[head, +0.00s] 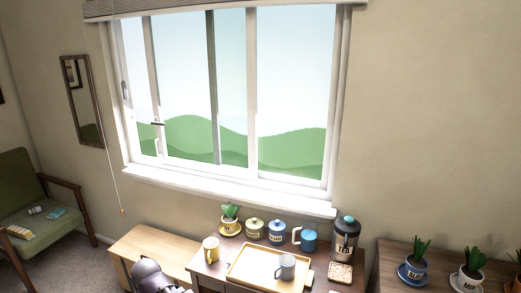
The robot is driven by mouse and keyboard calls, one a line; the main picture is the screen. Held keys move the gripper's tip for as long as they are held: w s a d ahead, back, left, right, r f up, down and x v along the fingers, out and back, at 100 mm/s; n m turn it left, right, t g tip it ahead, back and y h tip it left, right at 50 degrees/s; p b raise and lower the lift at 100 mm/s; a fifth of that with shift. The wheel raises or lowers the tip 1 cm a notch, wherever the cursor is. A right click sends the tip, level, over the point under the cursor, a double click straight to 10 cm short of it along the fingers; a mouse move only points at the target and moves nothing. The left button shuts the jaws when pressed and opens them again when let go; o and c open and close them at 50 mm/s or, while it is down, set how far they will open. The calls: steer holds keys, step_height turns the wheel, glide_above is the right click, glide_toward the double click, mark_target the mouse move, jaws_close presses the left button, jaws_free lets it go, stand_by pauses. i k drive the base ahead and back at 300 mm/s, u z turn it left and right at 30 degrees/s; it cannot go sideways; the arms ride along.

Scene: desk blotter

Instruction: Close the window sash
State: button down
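The window sash (151,80) is a white-framed sliding pane in the left half of the window. A small dark handle (158,123) sticks out from its left upright. The sash stands a little to the right of the left jamb (116,80), with a narrow strip of sky and green hill between them, so the window is partly open. A dark latch piece shows on the left side of the frame. My gripper's fingers are not in view; only a dark grey rounded part of my arm shows at the bottom edge, well below the window.
The sill (230,190) is bare. Below it, a desk holds a tray (240,278), mugs, jars, a potted plant and a tea canister (345,240). A wooden bench (150,247) stands left of the desk. A blind cord (115,180) hangs beside the window's left edge.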

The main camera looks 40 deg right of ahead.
mark_target(252, 174)
steer(key=z, duration=0.1)
steer(key=i, duration=1.25)
steer(key=z, duration=1.45)
